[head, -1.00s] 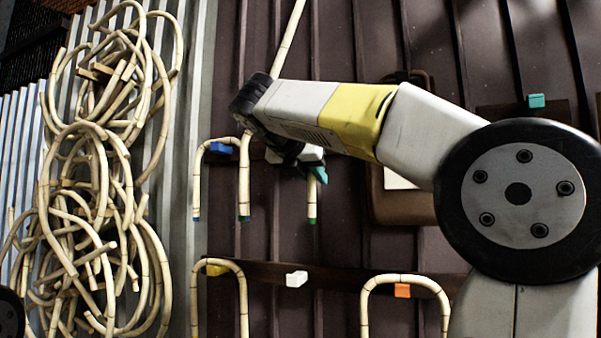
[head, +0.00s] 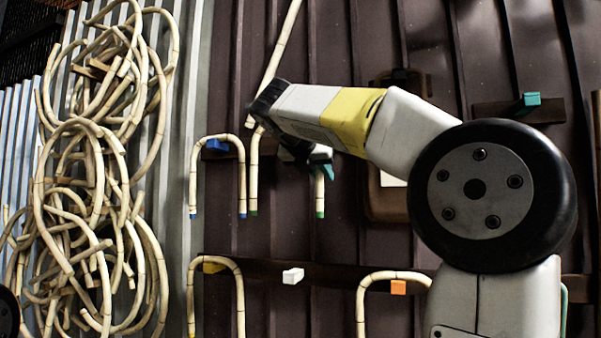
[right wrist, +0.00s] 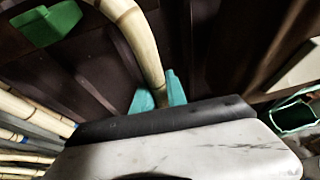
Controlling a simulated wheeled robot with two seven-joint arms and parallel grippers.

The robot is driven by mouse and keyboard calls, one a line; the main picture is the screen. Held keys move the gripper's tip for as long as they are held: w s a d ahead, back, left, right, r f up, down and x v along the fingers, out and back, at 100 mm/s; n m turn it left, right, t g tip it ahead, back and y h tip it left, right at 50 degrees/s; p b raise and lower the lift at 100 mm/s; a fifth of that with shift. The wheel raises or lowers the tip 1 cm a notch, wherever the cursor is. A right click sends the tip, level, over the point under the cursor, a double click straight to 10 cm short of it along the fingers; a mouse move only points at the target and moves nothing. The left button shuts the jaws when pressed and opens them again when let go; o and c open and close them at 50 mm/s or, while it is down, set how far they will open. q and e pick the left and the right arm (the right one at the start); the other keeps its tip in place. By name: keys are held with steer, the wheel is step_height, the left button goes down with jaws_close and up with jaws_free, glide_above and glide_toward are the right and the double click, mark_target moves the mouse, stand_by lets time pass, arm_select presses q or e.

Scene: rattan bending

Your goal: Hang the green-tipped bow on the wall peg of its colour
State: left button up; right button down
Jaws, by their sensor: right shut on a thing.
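The green-tipped bow is a pale rattan arch whose left leg (head: 254,175) and right leg (head: 319,197) hang down with green ends; its top is hidden behind my right arm. My right gripper (head: 317,165) is shut on this bow; teal fingertips (right wrist: 157,96) close around the rattan (right wrist: 137,38) in the right wrist view. A green peg (right wrist: 47,22) is to the left of the held rattan there, apart from the held part. In the head view my arm hides that peg. I cannot tell whether the arch is over it. My left gripper is not in view.
A blue-tipped bow (head: 194,175) hangs at the blue peg (head: 217,145), close left of the held bow. Below are the yellow peg (head: 213,268), bare white peg (head: 293,275) and orange peg (head: 398,287). A slanted rattan pole (head: 278,55) is above; tangled rattan (head: 95,180) hangs left.

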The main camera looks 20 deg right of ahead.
steer(key=shift+w+r+x, duration=0.1)
steer(key=shift+r+x, duration=0.05)
steer(key=shift+x, duration=0.8)
steer(key=shift+w+r+x, duration=0.1)
steer(key=shift+r+x, duration=0.05)
steer(key=shift+x, duration=0.8)
steer(key=shift+w+r+x, duration=0.15)
steer(key=shift+x, duration=0.8)
steer(key=shift+a, duration=0.1)
steer(key=c, duration=1.3)
jaws_free()
steer(key=shift+o, duration=0.2)
steer(key=v, duration=0.7)
steer(key=shift+s+a, duration=0.2)
steer(key=shift+s, duration=0.15)
